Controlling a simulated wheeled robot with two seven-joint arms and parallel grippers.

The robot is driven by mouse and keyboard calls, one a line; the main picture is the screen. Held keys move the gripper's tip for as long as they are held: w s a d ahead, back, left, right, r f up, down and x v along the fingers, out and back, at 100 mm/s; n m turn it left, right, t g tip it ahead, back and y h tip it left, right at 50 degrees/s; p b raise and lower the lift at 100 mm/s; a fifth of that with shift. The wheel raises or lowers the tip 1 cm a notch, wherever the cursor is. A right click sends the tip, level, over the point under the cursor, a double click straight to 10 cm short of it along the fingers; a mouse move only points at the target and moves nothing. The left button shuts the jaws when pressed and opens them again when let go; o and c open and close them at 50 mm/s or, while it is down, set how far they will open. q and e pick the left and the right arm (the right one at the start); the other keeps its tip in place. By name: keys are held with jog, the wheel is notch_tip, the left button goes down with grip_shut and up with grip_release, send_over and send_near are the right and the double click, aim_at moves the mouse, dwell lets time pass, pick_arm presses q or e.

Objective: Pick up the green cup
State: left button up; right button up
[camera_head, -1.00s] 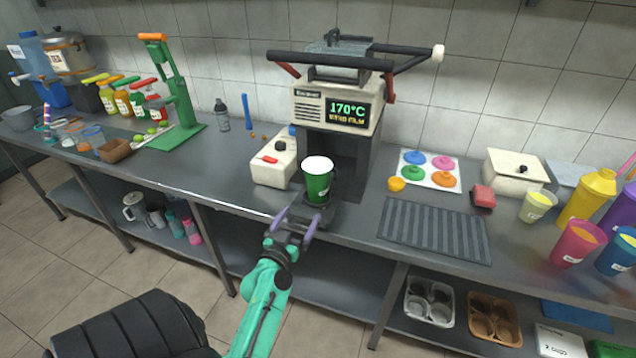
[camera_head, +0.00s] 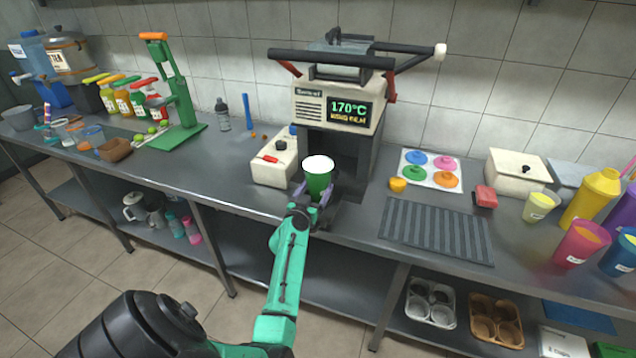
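The green cup (camera_head: 318,180) with a white top stands upright at the front of the sealing machine (camera_head: 338,110), in the middle of the counter. My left gripper (camera_head: 314,191) is at the cup, with one purple finger on each side of it. The fingers are apart around the cup; whether they touch it I cannot tell. The lower part of the cup is partly hidden by the gripper. My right gripper is not in view.
A white box (camera_head: 275,160) stands just left of the cup. A ribbed grey mat (camera_head: 435,230) and a tray of coloured lids (camera_head: 430,170) lie to the right. The machine's dark handle (camera_head: 330,60) juts out above the cup.

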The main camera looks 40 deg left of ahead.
pick_arm(q)
jog(key=shift+w, duration=0.1)
grip_shut()
jog(key=shift+r, duration=0.1)
